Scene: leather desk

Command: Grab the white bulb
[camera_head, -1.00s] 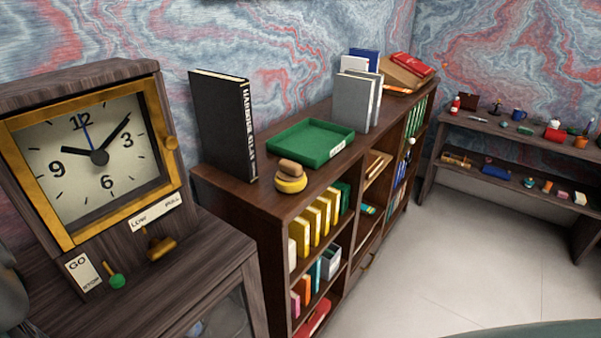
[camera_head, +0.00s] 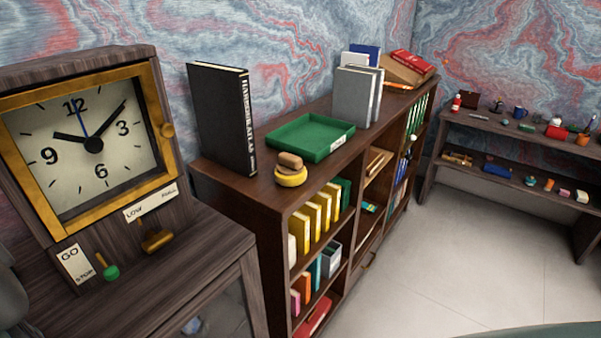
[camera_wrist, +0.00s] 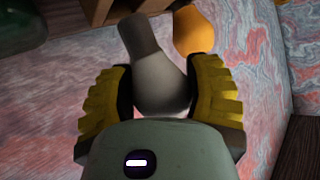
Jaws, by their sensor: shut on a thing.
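The white bulb (camera_wrist: 162,80) shows in the wrist view as a pale grey-white shape with a rounded body and a narrower neck pointing up. My gripper (camera_wrist: 162,95) has its two yellow ridged fingers closed on either side of the bulb's wide part. The bulb's lower end is partly hidden by my gripper's body. An orange bulb-like thing (camera_wrist: 194,30) is just beyond it, to the upper right. I cannot make out my gripper or the white bulb in the head view.
A wooden shelf edge (camera_wrist: 98,10) and a dark green rounded thing (camera_wrist: 22,28) are at the wrist view's top. In the head view, a clock cabinet (camera_head: 215,262) is at left, beside a bookcase (camera_head: 272,215) with a green tray (camera_head: 290,150). Pale floor (camera_head: 470,255) is clear at right.

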